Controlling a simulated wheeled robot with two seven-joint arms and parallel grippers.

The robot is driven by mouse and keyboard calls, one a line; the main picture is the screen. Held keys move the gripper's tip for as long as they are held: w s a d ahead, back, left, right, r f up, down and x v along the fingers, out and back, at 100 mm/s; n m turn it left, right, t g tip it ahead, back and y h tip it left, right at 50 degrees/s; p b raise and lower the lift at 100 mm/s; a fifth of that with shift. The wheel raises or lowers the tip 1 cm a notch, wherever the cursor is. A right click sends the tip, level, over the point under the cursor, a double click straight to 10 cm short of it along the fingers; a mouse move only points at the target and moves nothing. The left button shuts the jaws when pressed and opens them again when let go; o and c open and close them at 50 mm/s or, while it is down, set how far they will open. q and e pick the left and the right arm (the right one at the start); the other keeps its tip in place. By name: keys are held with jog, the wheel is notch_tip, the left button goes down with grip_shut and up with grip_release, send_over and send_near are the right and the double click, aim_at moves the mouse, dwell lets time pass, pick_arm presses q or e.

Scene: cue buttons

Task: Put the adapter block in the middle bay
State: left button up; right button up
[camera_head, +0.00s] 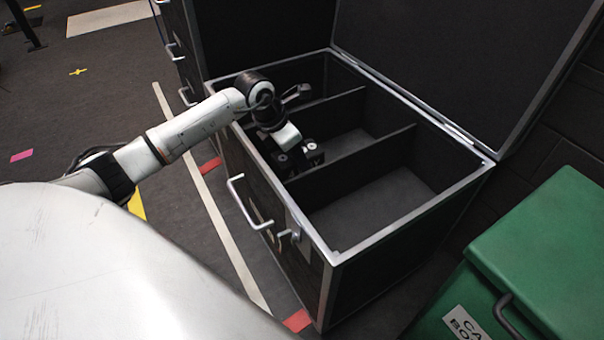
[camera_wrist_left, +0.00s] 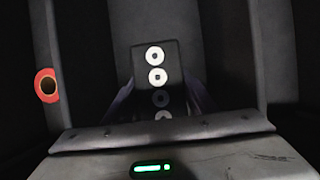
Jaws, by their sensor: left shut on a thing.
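The adapter block (camera_wrist_left: 156,62) is a dark block with a column of pale round sockets on its face, one of them darker. In the left wrist view it stands between the fingers of my left gripper (camera_wrist_left: 155,108), which is shut on it. In the head view my left gripper (camera_head: 299,160) reaches down into the open case, at the near end of the middle bay (camera_head: 352,143). The block cannot be made out clearly there. Whether its underside touches the bay floor is hidden. My right gripper is not in view.
The dark case (camera_head: 415,232) has a metal rim, a raised lid and two dividers (camera_head: 365,152) making three bays. The right bay (camera_head: 372,205) is empty. A red round mark (camera_wrist_left: 47,85) shows on the left in the wrist view. A green box (camera_head: 550,235) stands at right.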

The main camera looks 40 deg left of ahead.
aim_at(298, 172)
pick_arm(q)
notch_tip(298, 172, down, 5)
jog(key=shift+r+b, duration=0.1)
jog(key=shift+b, duration=0.75)
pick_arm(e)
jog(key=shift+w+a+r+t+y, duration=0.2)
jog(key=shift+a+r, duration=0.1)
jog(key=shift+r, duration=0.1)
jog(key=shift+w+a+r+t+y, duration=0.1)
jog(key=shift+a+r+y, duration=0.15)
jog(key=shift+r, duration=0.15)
pick_arm(q)
jog(key=o, duration=1.3)
